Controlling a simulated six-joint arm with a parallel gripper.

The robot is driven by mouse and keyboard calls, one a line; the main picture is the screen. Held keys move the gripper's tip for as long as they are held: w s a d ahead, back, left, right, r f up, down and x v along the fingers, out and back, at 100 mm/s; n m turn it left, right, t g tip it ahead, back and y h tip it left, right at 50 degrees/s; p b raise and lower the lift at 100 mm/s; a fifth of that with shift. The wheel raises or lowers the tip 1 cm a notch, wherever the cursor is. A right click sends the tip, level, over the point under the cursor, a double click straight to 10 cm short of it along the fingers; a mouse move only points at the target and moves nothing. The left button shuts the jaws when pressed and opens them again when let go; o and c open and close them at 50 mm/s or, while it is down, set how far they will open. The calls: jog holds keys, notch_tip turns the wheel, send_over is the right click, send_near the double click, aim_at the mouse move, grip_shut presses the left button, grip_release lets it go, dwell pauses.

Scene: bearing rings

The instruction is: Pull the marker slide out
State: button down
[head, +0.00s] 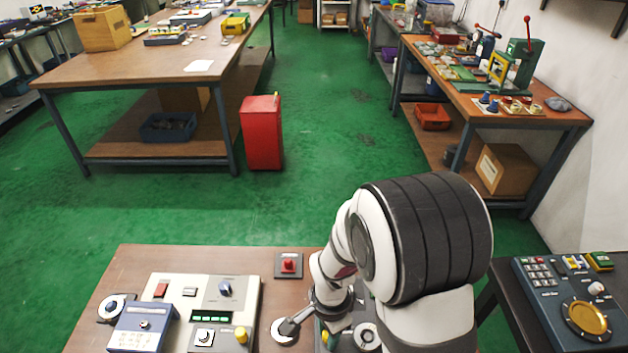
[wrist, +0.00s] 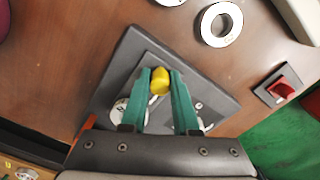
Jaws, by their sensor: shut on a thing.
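A dark grey plate (wrist: 213,91) lies on the brown bench in the wrist view. A yellow knob (wrist: 160,80) stands on it, and I take it to be the marker slide's handle. My gripper (wrist: 161,84) has its green fingers shut on the yellow knob, one on each side. Round silver discs (wrist: 121,110) with dark marks sit on the plate beside the fingers, partly hidden by them. In the head view my gripper (head: 327,333) is low at the bench's front, mostly hidden by my arm. The slide itself cannot be made out beneath the fingers.
A metal ring (wrist: 220,24) lies on the bench near the plate. A red switch on a dark base (wrist: 281,87) stands close by. A cream control panel (head: 252,300) and a blue box (head: 142,328) occupy the bench's left. Bare wood shows between the plate, ring and switch.

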jog(key=shift+a, duration=0.75)
jog(key=shift+w+a, duration=0.1)
jog(key=shift+a, duration=0.1)
jog(key=c, duration=0.8)
grip_release()
jog(key=shift+c, duration=0.2)
notch_tip(320, 180, up, 7)
jog(key=shift+d, duration=0.1)
